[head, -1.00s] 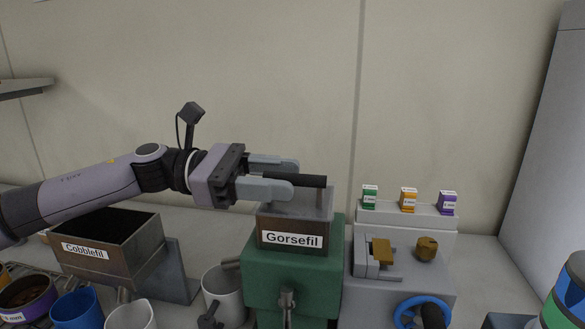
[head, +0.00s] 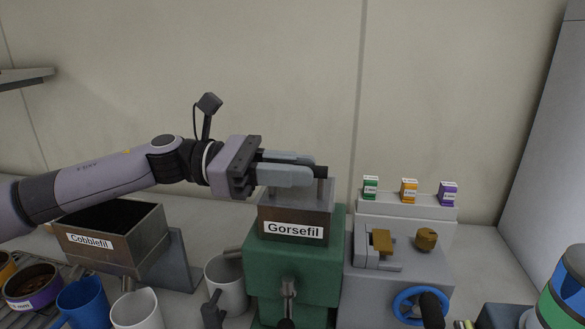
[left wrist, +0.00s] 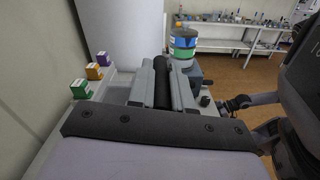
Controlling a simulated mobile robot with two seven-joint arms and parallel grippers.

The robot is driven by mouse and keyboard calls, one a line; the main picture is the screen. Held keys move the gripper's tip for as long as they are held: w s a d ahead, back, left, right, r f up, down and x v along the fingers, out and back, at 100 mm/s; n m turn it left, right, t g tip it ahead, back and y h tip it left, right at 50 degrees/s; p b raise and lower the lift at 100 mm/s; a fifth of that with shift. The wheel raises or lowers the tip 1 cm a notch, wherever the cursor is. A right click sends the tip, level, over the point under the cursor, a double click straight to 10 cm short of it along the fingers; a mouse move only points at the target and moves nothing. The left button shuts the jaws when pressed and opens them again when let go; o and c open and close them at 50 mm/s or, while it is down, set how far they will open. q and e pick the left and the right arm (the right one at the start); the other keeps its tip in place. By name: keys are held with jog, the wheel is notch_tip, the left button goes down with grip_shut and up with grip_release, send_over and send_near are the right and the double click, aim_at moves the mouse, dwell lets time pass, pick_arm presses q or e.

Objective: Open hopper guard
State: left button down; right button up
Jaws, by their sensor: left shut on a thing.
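The hopper guard is a clear-looking cover (head: 314,190) with a black bar handle (head: 321,172) on top of the hopper labelled Gorsefil (head: 293,229), which sits on a green machine (head: 292,262). My left gripper (head: 314,173) is shut on the black handle, with one finger on each side of it. The handle (left wrist: 162,84) also shows between the fingers in the left wrist view. The guard looks down on the hopper; the fingers hide part of it.
An open Cobblefil hopper (head: 110,236) stands at the left, below my left arm. A grey machine with a blue wheel (head: 415,305) is at the right, with small boxes (head: 409,190) behind. Mugs (head: 226,285) stand in front.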

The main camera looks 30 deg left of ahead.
pick_arm(q)
jog(key=shift+w+a+r+n+p, duration=0.1)
jog(key=shift+w+r+n+p, duration=0.2)
jog(key=shift+r+n, duration=0.25)
jog(key=shift+w+a+r+n+p, duration=0.1)
jog(key=shift+w+r+n+p, duration=0.2)
jog(key=shift+r+n, duration=0.2)
jog(key=shift+w+r, duration=0.15)
jog(key=shift+w, duration=0.05)
jog(key=shift+w+a+r+b, duration=0.2)
jog(key=shift+w+r+b, duration=0.05)
jog(key=shift+w+r, duration=0.35)
jog(key=shift+w+a+r+b, duration=0.25)
jog(key=shift+w+r, duration=0.2)
jog(key=shift+w, duration=0.15)
jog(key=c, duration=1.1)
grip_release()
jog(key=shift+w+f, duration=0.1)
jog(key=shift+o, duration=0.2)
jog(key=shift+w, duration=0.1)
